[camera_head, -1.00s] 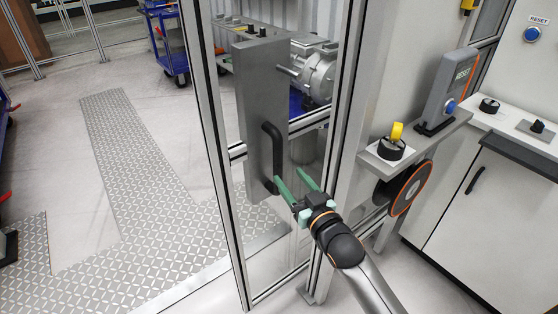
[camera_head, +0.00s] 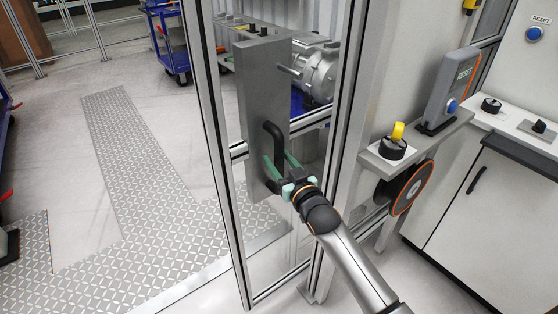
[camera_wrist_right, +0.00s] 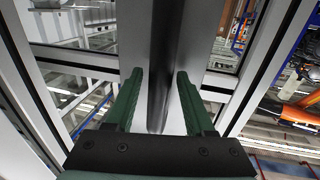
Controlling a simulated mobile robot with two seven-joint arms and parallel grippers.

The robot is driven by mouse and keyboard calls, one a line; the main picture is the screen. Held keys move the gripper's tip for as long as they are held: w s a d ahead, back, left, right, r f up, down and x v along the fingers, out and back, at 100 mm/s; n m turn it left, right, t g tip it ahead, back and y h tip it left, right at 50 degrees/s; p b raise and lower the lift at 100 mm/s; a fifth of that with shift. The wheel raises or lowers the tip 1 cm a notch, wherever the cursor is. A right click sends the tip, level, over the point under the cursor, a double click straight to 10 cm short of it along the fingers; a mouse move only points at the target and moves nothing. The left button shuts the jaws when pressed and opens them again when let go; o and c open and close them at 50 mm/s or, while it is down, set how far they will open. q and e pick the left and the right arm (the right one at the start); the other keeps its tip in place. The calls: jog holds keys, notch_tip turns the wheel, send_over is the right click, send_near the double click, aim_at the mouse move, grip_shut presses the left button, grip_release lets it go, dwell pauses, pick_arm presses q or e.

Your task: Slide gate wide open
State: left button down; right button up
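The gate (camera_head: 229,200) has a metal frame with clear panels and stands upright at the picture's centre. A tall grey plate (camera_head: 257,85) on it carries a black handle (camera_head: 277,135). My right gripper (camera_head: 279,160) is at the lower part of the handle, with green fingers spread to either side of it. In the right wrist view the handle (camera_wrist_right: 162,50) runs between the open fingers (camera_wrist_right: 158,76), with visible gaps on both sides. My left gripper is not in view.
A post (camera_head: 342,125) stands right of the gate. A shelf with a yellow-and-black switch (camera_head: 395,140) and a RESET box (camera_head: 450,90) is further right, above a round black disc (camera_head: 412,188). Open floor with metal tread plates (camera_head: 125,150) lies left.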

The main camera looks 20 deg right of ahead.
grip_shut()
dwell(1.2)
